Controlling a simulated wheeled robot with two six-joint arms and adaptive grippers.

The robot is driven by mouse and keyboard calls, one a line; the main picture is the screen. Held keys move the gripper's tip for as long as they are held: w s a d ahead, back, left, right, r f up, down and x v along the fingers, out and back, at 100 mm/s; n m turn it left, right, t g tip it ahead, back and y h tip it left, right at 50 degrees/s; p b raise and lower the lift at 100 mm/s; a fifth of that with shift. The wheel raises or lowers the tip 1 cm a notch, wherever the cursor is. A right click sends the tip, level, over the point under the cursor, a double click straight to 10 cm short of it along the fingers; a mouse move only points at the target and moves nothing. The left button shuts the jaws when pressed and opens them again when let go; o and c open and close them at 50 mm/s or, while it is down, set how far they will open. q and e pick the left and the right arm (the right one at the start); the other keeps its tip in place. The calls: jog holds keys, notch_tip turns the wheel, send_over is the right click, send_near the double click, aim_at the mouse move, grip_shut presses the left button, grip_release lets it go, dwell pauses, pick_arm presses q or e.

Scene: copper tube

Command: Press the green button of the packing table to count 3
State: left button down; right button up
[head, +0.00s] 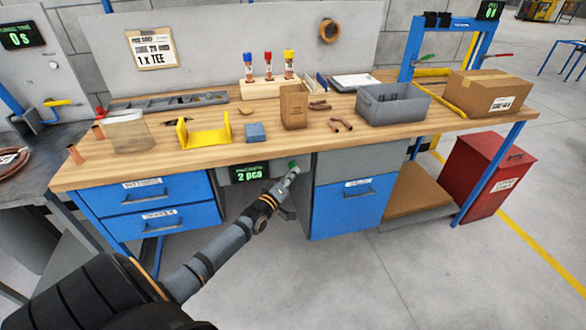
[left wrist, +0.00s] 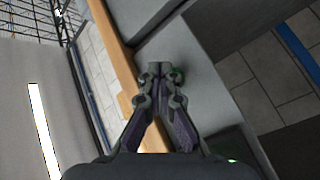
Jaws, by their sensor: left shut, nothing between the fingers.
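The packing table (head: 230,142) has a wooden top and blue drawers. Under its front edge a dark counter display (head: 248,174) reads "2 pcs" in green. The green button (head: 293,163) is just right of the display, partly hidden by my left gripper (head: 294,170). In the left wrist view the shut, empty left gripper (left wrist: 160,68) points at the grey front panel, and the green button (left wrist: 179,75) shows beside and behind its fingertips. I cannot tell whether the fingertips touch the button. My right gripper is not in view.
On the table top are a yellow holder (head: 203,134), a blue block (head: 255,132), a small brown carton (head: 293,107), copper pieces (head: 341,125) and a grey bin (head: 392,104). A cardboard box (head: 487,93) is at the right. The floor in front is clear.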

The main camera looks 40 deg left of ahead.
pick_arm(q)
jog(key=shift+w+a+b, duration=0.35)
jog(key=shift+a+b, duration=0.05)
jog(key=shift+b, duration=0.1)
dwell(0.7)
jog(key=shift+s+d+p, duration=0.65)
jog(key=shift+d+p, duration=0.1)
jog(key=shift+p, duration=0.15)
jog(key=s+d+p, duration=0.3)
jog(key=shift+s+d, duration=0.1)
jog(key=shift+d, duration=0.3)
